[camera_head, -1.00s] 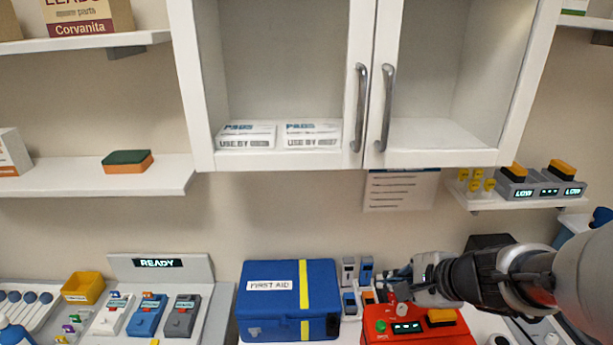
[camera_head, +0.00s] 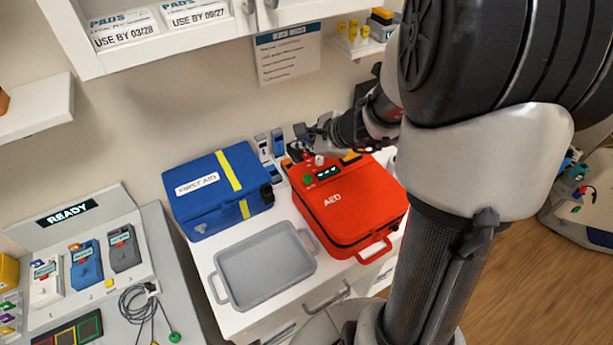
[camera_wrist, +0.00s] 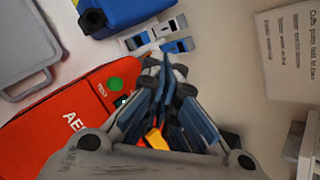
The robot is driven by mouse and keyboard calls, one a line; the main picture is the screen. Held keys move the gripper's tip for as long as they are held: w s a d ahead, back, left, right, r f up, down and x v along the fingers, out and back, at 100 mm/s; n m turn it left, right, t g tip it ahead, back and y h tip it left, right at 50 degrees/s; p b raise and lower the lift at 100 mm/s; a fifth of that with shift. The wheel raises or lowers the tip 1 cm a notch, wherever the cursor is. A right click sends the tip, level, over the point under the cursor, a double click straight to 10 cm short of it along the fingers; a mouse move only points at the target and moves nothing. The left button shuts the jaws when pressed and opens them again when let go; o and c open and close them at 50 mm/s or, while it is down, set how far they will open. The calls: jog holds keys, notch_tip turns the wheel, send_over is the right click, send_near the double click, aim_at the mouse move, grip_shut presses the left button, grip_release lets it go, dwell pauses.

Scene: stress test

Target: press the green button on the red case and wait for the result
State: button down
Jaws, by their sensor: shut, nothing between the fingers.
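The red case (camera_head: 345,215), marked AED, lies on the white counter. Its green button (camera_head: 308,179) is at the back left of its top, left of a small lit display (camera_head: 327,172) whose text is too small to read. In the wrist view the green button (camera_wrist: 115,84) is uncovered, with "TEST" beside it, left of my gripper. My gripper (camera_wrist: 165,62) is shut and empty, apart from the button. In the head view my gripper (camera_head: 303,136) shows above the back of the case. My fingers partly cover the display and an orange-yellow part in the wrist view.
A blue first aid box (camera_head: 205,205) stands left of the case. A grey tray (camera_head: 265,268) lies in front of it. Several small blue and white devices (camera_head: 269,150) stand behind, close to my gripper. A notice (camera_head: 288,55) hangs on the wall.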

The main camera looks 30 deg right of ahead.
jog(key=b, duration=0.6)
send_over(305, 179)
notch_tip(305, 179, down, 8)
jog(key=shift+r, duration=0.1)
jog(key=shift+f+b, duration=0.35)
jog(key=shift+b, duration=0.2)
dwell(0.5)
jog(key=shift+f+b, duration=0.4)
jog(key=shift+b, duration=0.2)
jog(key=shift+f+b, duration=0.45)
jog(key=shift+b, duration=0.1)
dwell(0.5)
jog(key=shift+r, duration=0.1)
jog(key=shift+r+p, duration=0.7)
jog(key=shift+r, duration=0.1)
